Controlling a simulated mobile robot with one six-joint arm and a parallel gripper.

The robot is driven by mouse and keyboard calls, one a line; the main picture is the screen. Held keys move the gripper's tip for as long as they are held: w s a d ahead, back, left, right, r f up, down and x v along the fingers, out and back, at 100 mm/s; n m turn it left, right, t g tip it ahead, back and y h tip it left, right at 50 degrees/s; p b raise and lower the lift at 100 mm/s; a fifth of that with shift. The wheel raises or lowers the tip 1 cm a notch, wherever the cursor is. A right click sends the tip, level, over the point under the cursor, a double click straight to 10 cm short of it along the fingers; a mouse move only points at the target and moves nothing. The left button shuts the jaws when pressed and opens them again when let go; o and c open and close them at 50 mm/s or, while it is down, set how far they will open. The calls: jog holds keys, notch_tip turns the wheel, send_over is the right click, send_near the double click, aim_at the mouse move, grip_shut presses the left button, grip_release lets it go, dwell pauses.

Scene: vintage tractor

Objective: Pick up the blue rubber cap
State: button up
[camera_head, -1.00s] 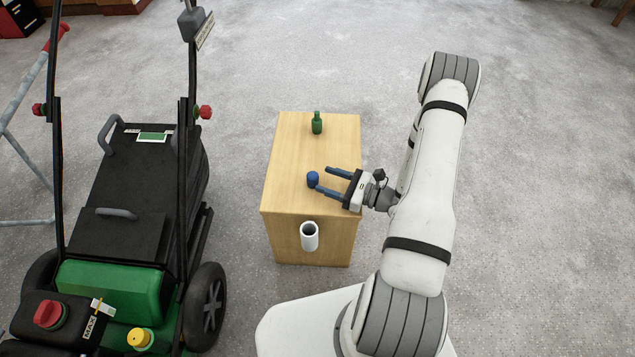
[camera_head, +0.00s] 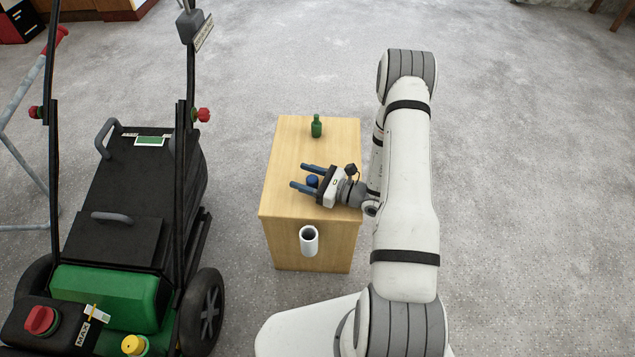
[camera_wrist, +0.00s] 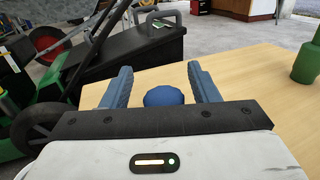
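The blue rubber cap (camera_head: 312,181) stands on the wooden box top, near its right side. In the wrist view the cap (camera_wrist: 164,96) shows as a rounded blue top between the two fingers, with a gap on each side. My gripper (camera_head: 299,177) is open, its blue fingers reaching left past the cap on both sides. In the wrist view my gripper (camera_wrist: 157,83) also shows open, and its palm hides the lower part of the cap.
The wooden box (camera_head: 285,160) carries a green bottle (camera_head: 316,126) at its far end. A white cup-like tube (camera_head: 309,240) is at its front face. A green and black machine (camera_head: 130,220) stands to the left. The carpet around is mostly clear.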

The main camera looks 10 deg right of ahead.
jog(key=c, duration=1)
